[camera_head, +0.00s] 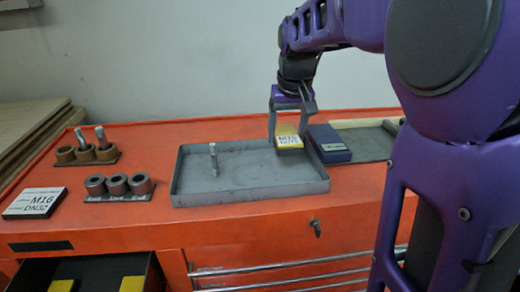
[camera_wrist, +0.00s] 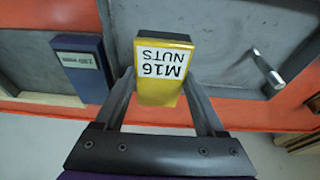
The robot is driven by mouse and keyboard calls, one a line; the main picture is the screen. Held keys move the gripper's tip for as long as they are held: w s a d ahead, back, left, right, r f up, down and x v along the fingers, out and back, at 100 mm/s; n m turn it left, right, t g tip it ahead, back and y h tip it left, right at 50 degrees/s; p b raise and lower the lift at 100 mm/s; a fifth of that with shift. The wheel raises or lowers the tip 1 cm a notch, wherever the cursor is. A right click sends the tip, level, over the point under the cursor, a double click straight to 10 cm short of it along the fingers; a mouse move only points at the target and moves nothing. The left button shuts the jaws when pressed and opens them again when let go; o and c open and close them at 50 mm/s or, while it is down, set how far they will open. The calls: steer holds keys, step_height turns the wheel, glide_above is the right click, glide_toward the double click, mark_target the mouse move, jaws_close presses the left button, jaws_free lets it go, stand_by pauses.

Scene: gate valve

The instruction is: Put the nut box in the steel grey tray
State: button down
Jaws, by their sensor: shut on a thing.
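The nut box (camera_head: 289,139) is small, with a yellow body and a white label reading M16 NUTS. It also shows in the wrist view (camera_wrist: 163,68). My gripper (camera_head: 293,122) is shut on it, with one finger on each side, also in the wrist view (camera_wrist: 162,98). The box is at the back right corner of the steel grey tray (camera_head: 245,196), overlapping its rim in the picture. I cannot tell its exact height above the tray floor. A silver bolt (camera_head: 214,160) stands in the tray's left half, also in the wrist view (camera_wrist: 267,72).
A dark blue box (camera_head: 328,144) stands just right of the grey tray. Another grey tray with a pale rim (camera_head: 368,140) lies beyond it. Rings on holders (camera_head: 119,186) and a label block (camera_head: 35,203) sit at the left of the orange bench (camera_head: 150,226). The grey tray's middle is clear.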

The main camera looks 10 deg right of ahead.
mark_target(283, 168)
steer(key=shift+f+b, duration=0.6)
steer(key=shift+f, duration=2.85)
steer(key=shift+f, duration=0.2)
jaws_free()
steer(key=p+v, duration=0.2)
steer(key=v, duration=1)
steer(key=shift+r, duration=0.2)
